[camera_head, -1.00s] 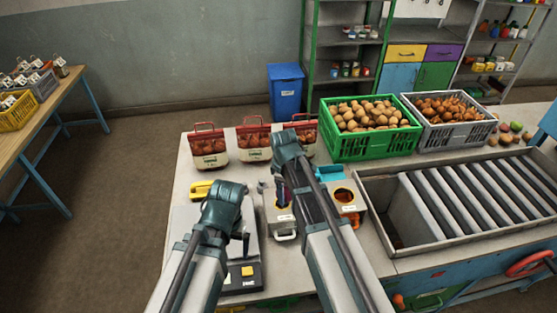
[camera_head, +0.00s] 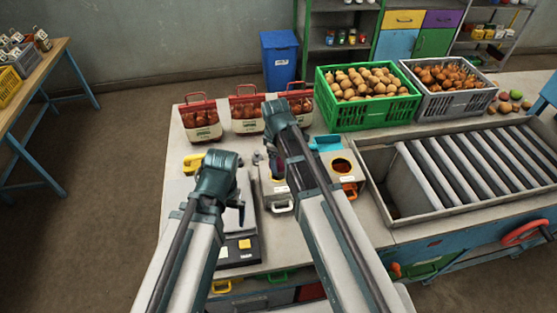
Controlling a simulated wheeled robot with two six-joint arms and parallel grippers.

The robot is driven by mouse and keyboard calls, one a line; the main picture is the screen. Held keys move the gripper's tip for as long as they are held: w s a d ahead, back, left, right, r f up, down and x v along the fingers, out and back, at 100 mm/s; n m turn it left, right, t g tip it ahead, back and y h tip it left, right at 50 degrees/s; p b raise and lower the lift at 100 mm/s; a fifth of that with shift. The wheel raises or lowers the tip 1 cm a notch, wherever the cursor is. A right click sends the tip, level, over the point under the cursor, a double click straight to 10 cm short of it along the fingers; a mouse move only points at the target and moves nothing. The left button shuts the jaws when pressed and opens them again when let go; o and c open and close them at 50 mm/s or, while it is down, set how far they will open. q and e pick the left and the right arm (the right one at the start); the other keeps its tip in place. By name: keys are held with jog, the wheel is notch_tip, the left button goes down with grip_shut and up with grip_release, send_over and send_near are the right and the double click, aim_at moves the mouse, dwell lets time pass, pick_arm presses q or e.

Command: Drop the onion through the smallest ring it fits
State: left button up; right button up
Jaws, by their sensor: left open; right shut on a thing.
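Two grey boxes with holes in their tops stand side by side on the bench. The right box (camera_head: 352,172) shows a dark hole with a yellowish ring; the left box (camera_head: 278,188) is partly covered by my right arm. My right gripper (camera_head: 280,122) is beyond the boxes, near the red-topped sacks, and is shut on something. Its fingertips and what it holds are hidden behind the hand, so I cannot see the onion itself. My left gripper (camera_head: 222,170) is open above the dark scale (camera_head: 238,240), left of the boxes, its fingers mostly hidden.
Three sacks of onions, such as the leftmost sack (camera_head: 201,120), line the back left edge. A green crate (camera_head: 350,118) and a grey crate (camera_head: 455,104) hold produce at the back. A roller conveyor (camera_head: 400,205) fills the right. A yellow object (camera_head: 194,162) lies near the left edge.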

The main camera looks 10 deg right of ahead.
aim_at(279, 168)
pick_arm(q)
jog(key=shift+f+b, duration=1.55)
jog(key=shift+f, duration=0.35)
pick_arm(e)
jog(key=shift+f, duration=1.9)
jog(key=o, duration=1.3)
pick_arm(q)
jog(key=shift+r, duration=0.1)
pick_arm(e)
jog(key=shift+r, duration=0.1)
jog(key=r+p, duration=0.9)
jog(key=s+r+p, duration=0.1)
jog(key=r+p, duration=0.3)
jog(key=p, duration=0.1)
jog(key=shift+s+a+r, duration=0.1)
jog(key=shift+a+r, duration=0.25)
pick_arm(q)
notch_tip(279, 168, up, 14)
jog(key=shift+f, duration=0.2)
